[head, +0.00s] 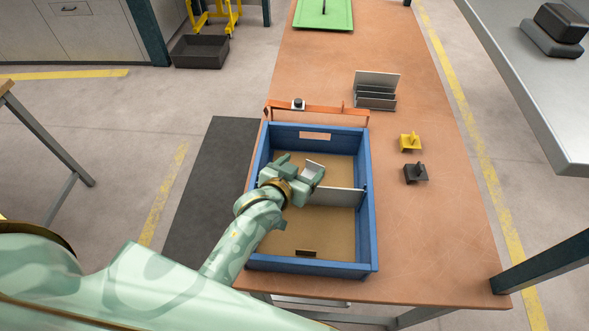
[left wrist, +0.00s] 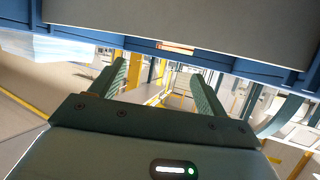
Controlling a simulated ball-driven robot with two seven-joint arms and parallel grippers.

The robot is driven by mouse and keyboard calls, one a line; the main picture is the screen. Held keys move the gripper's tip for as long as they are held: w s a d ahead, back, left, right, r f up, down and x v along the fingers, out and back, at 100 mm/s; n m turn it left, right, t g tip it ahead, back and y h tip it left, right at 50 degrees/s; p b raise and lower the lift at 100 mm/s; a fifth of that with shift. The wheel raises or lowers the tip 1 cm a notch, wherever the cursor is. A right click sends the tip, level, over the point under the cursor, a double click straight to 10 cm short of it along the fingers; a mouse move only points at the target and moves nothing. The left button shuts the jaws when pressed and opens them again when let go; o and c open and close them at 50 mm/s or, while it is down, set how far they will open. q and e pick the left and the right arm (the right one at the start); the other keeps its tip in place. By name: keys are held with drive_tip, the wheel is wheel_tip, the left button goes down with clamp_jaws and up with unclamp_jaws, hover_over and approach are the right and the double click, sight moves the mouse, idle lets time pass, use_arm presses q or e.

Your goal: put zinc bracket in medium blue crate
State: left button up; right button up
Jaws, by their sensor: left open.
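The blue crate (head: 373,230) stands on the orange-brown table and has a tan floor. My left gripper (head: 312,172) is inside its outline in the head view, open. A flat light-grey metal piece (head: 338,197), which looks like the zinc bracket, is in the crate, running from near the gripper to the right wall. A smaller pale plate (head: 315,166) shows at the fingers; I cannot tell whether both are one part. In the left wrist view, the open fingers (left wrist: 165,78) have nothing visible between them, and a grey surface (left wrist: 200,20) fills the top. My right gripper is not in view.
An orange bar (head: 330,111) runs behind the crate. A grey slotted holder (head: 376,92), a yellow part (head: 410,142) and a dark part (head: 416,174) are on the table. A green tray (head: 340,14) is at the far end. The table's right side is mostly clear.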

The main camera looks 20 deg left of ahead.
use_arm(q)
drive_tip(key=shift+v, duration=1.85)
